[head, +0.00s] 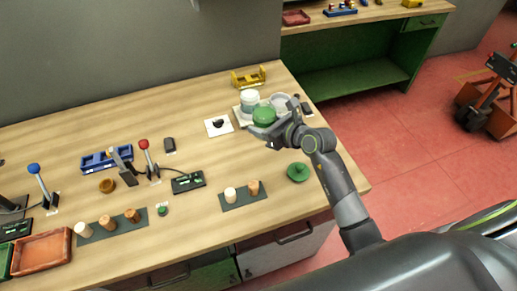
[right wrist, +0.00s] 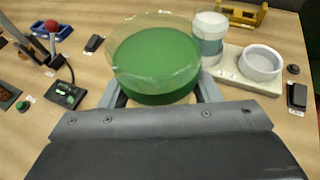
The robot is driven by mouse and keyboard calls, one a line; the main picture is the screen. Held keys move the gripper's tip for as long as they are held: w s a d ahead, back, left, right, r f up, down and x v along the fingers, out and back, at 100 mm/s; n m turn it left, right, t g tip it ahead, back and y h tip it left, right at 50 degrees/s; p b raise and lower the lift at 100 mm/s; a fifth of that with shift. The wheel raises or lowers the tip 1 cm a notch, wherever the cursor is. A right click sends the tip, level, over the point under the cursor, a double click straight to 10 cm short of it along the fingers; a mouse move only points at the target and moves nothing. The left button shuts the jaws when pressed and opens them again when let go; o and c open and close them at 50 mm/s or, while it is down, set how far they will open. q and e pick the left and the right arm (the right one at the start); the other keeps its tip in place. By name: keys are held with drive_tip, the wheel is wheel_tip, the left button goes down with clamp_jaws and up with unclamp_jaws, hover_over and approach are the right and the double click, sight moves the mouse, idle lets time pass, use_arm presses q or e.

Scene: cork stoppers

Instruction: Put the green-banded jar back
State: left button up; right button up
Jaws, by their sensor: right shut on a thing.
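A round jar with a broad green band (right wrist: 155,68) and a clear upper rim is between the fingers of my right gripper (head: 262,132). The gripper is shut on it. In the head view the green jar (head: 264,115) is at the front edge of a pale tray (head: 242,120). A white jar with a teal band (head: 250,103) stands on the tray, as does an empty-looking pale round dish (head: 281,101). In the wrist view the tray (right wrist: 236,82) lies behind and right of the held jar. Whether the jar's base touches anything is hidden. My left gripper is not in view.
A green round lid (head: 298,172) lies on the table right of the gripper's front. A white card with a black spot (head: 218,126) lies left of the tray. A yellow holder (head: 248,78) stands behind it. A small dark block (head: 307,109) is right of the tray.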

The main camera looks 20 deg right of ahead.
drive_tip(key=shift+w+a+f, duration=0.25)
drive_tip(key=shift+w+a, duration=0.1)
drive_tip(key=shift+a, duration=0.15)
drive_tip(key=shift+w+a+f, duration=0.25)
drive_tip(key=shift+w+a, duration=0.1)
drive_tip(key=shift+a, duration=0.15)
wheel_tip(320, 180, down, 6)
drive_tip(key=shift+r, duration=0.1)
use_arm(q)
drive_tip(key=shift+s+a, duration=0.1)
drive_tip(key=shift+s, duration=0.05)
use_arm(e)
drive_tip(key=shift+w+f, duration=0.1)
drive_tip(key=shift+f, duration=2.1)
use_arm(q)
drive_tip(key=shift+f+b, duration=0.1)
drive_tip(key=shift+b, duration=0.25)
use_arm(e)
drive_tip(key=shift+f, duration=0.1)
drive_tip(key=shift+f, duration=0.15)
drive_tip(key=o, duration=1.2)
